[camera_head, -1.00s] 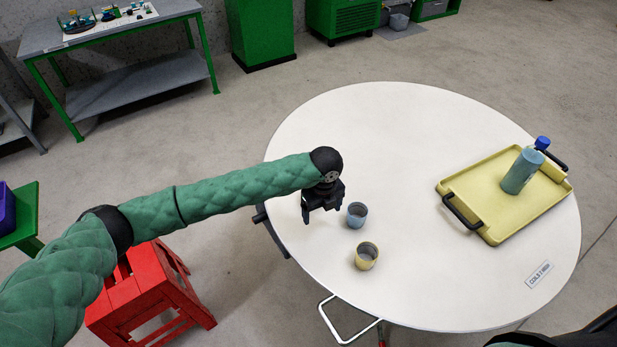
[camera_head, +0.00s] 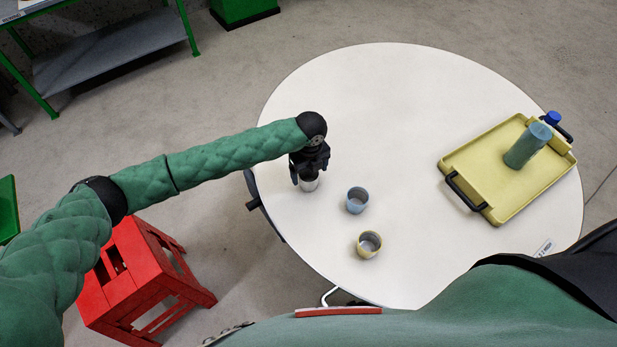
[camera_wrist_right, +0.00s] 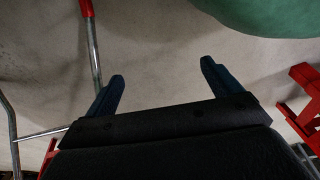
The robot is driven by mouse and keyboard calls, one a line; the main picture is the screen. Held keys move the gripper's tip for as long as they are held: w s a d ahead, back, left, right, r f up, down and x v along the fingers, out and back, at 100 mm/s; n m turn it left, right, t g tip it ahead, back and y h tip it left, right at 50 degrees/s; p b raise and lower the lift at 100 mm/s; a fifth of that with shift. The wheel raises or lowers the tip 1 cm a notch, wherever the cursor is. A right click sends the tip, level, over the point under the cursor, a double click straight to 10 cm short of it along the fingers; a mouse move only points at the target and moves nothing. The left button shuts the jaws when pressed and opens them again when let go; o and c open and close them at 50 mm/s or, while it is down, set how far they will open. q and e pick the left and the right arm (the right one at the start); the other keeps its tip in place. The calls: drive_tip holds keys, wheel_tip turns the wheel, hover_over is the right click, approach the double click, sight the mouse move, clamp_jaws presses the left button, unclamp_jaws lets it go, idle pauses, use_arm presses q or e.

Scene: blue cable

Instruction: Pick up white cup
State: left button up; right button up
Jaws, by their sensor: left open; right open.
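A white cup (camera_head: 309,182) stands near the left edge of the round white table (camera_head: 400,100) in the head view. My left gripper (camera_head: 309,178) is over it, open, with its fingers pointing down at the cup; the fingers and wrist hide part of the cup. I cannot tell whether the fingers touch it. My right gripper (camera_wrist_right: 165,85) is open and empty in the right wrist view, over the floor.
A light blue cup (camera_head: 357,200) stands just right of the white cup, and a yellow cup (camera_head: 369,244) nearer the front. A yellow tray (camera_head: 470,165) with a green bottle (camera_head: 528,147) lies at the right. A red stool (camera_head: 125,275) stands left of the table.

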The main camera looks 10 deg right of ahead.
sight(309, 178)
use_arm(q)
drive_tip(key=shift+s+a+f+p, duration=0.1)
drive_tip(key=shift+f+p, duration=0.4)
drive_tip(key=shift+f, duration=0.45)
drive_tip(key=shift+s+a+f+p, duration=0.1)
drive_tip(key=shift+f+p, duration=0.35)
drive_tip(key=shift+f, duration=0.5)
drive_tip(key=c, duration=0.9)
drive_tip(key=shift+c, duration=1)
use_arm(e)
drive_tip(key=s, duration=0.1)
drive_tip(key=s+d+f, duration=0.1)
drive_tip(key=s, duration=0.1)
drive_tip(key=s+f, duration=0.1)
drive_tip(key=shift+s+d, duration=0.3)
drive_tip(key=shift+d, duration=0.05)
use_arm(q)
drive_tip(key=shift+w, duration=0.1)
use_arm(e)
drive_tip(key=shift+f, duration=0.1)
